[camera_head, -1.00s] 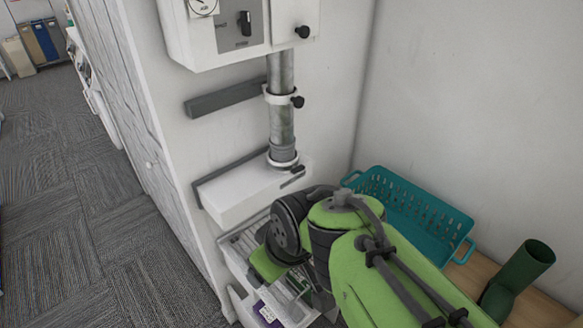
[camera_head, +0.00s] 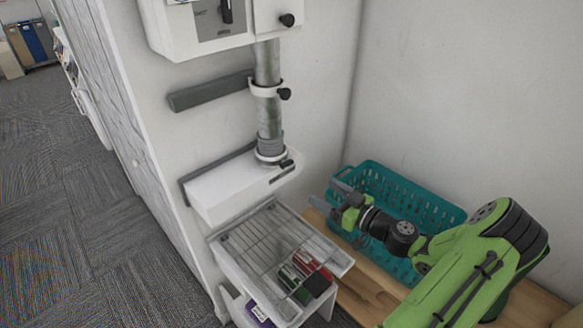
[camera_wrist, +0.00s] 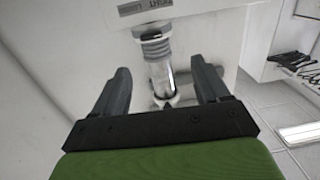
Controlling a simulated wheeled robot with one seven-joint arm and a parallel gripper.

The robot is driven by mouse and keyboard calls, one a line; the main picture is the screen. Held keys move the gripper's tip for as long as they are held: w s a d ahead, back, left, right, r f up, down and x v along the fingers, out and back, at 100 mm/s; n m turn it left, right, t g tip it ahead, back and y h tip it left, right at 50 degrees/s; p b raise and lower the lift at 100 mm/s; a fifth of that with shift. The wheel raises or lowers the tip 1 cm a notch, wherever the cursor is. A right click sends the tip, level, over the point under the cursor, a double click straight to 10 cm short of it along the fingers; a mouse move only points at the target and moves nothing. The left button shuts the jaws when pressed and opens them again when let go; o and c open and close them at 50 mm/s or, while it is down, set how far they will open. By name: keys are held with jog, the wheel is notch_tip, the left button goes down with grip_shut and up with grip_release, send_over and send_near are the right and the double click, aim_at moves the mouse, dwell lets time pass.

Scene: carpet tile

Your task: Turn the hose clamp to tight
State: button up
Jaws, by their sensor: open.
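A grey pipe (camera_head: 269,115) runs down the wall to a ribbed hose end with a pale hose clamp (camera_head: 268,157) around it, just above a white box (camera_head: 240,190). In the wrist view, my open fingers (camera_wrist: 160,68) frame the pipe at a distance. The ribbed hose (camera_wrist: 155,45) and part of a label (camera_wrist: 145,6) show beyond; the label looks upside down, and the handle is not clear there.
A teal basket (camera_head: 435,208) stands on a wooden surface (camera_head: 360,295) behind my gripper. A wire rack (camera_head: 265,235) over a tray with small red and green items lies below the white box. A second collar (camera_head: 265,90) with a black knob sits higher on the pipe. Carpet floor is open at left.

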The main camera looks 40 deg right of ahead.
aim_at(289, 164)
jog(key=shift+t+h, duration=0.3)
jog(key=shift+h, duration=0.1)
jog(key=w, duration=1)
jog(key=w+a+p, duration=0.1)
jog(key=w, duration=0.4)
jog(key=shift+w, duration=0.1)
jog(key=shift+c, duration=0.3)
jog(key=c, duration=1)
